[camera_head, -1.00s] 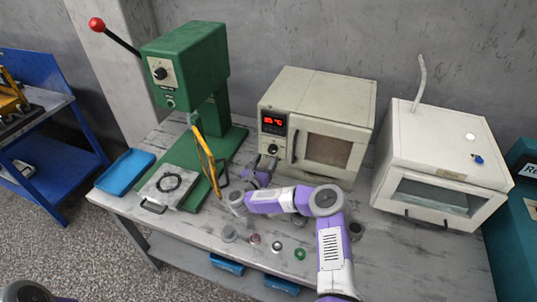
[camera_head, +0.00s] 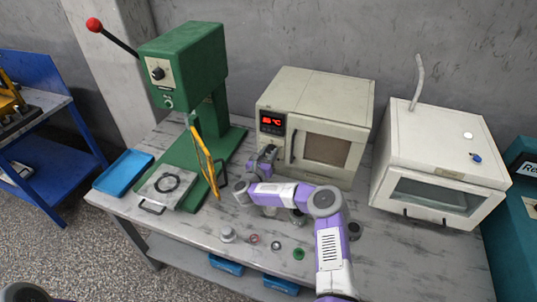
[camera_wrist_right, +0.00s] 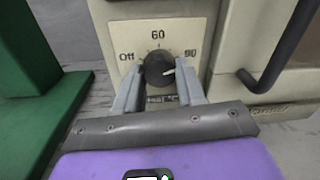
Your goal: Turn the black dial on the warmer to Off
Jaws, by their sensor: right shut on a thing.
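The warmer (camera_head: 318,88) is the beige box with a red lit display at the back of the table. Its black dial (camera_wrist_right: 158,68) shows in the right wrist view, with "Off" printed to its left, "60" above and "90" to its right. A white pointer mark on the dial faces right, on the side of "90". My right gripper (camera_wrist_right: 157,84) is shut on the dial, one finger on each side. In the head view, this gripper (camera_head: 266,154) is at the warmer's front panel and covers the dial. My left gripper is not in view.
The warmer's door handle (camera_wrist_right: 278,50) stands out right of the gripper. A green press (camera_head: 190,65) with a yellow-framed guard (camera_head: 205,160) stands to the left. A white cabinet (camera_head: 440,150) is at the right. Small parts, including a green ring (camera_head: 298,254), lie at the table's front.

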